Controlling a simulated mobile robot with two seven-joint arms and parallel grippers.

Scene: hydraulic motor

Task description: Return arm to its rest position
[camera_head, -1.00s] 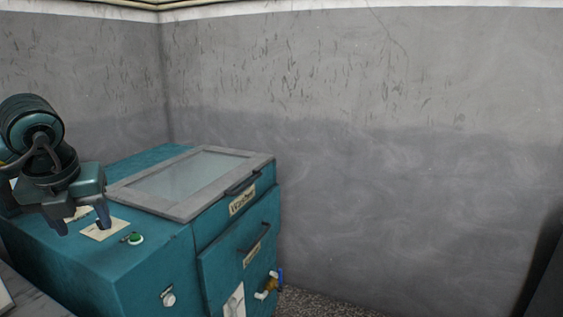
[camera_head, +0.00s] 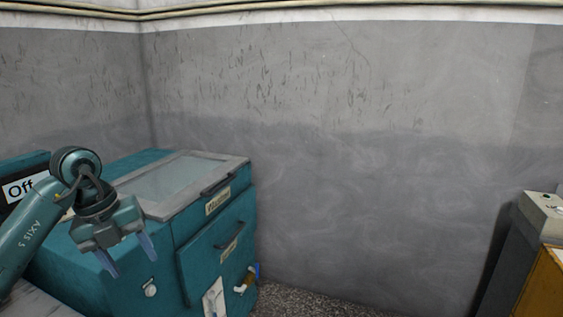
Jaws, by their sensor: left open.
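My left gripper (camera_head: 128,258) is open and empty, with its two fingers pointing down. It hangs in front of the near top corner of the teal machine (camera_head: 140,160), at the left of the head view. My left arm (camera_head: 32,232) comes in from the left edge. The gripper hides part of the machine's top, including where a green button would be seen. I cannot tell whether the fingers touch the machine. My right gripper does not show.
The machine has a framed glass lid (camera_head: 170,182), a front drawer (camera_head: 215,262) and a small tap (camera_head: 245,280). A grey cabinet (camera_head: 512,255) stands at the right. The floor (camera_head: 310,302) between looks clear.

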